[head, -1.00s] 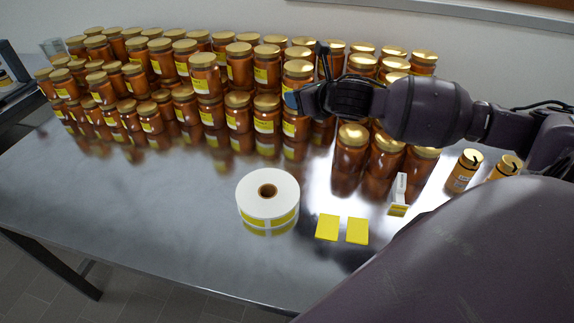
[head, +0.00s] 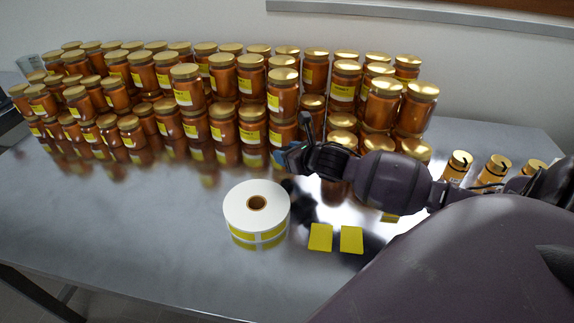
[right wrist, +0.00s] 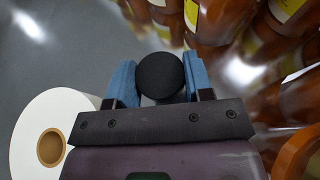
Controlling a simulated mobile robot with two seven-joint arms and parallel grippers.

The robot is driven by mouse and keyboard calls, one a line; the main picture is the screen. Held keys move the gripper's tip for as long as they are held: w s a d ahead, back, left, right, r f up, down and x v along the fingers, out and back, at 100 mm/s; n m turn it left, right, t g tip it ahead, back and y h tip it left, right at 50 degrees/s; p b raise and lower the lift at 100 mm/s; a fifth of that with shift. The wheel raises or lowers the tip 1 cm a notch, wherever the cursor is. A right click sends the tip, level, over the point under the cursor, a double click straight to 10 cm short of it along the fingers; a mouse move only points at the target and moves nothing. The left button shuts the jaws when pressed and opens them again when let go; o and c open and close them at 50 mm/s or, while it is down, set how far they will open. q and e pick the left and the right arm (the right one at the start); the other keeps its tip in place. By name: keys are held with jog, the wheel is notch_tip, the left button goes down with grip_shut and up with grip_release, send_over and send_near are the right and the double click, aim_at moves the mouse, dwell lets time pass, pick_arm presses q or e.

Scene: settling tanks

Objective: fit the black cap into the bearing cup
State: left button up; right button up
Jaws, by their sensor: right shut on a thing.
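My right gripper (head: 290,157) is shut on the black cap (right wrist: 161,76). In the right wrist view the round dark cap sits between the two blue finger pads. In the head view the gripper is above the table in front of the jar rows, behind the white label roll, and the cap cannot be made out there. I see no bearing cup in either view. My left gripper is not in view.
Many amber jars with gold lids (head: 187,90) stand stacked on the steel table (head: 130,220). A white label roll (head: 238,212) and two yellow labels (head: 320,237) lie in front. Small gold-topped containers (head: 459,166) stand right. The left front table is clear.

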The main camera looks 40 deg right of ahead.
jog(key=shift+f+b, duration=0.3)
jog(key=shift+f, duration=1.7)
jog(key=o, duration=1)
jog(key=shift+f, duration=0.1)
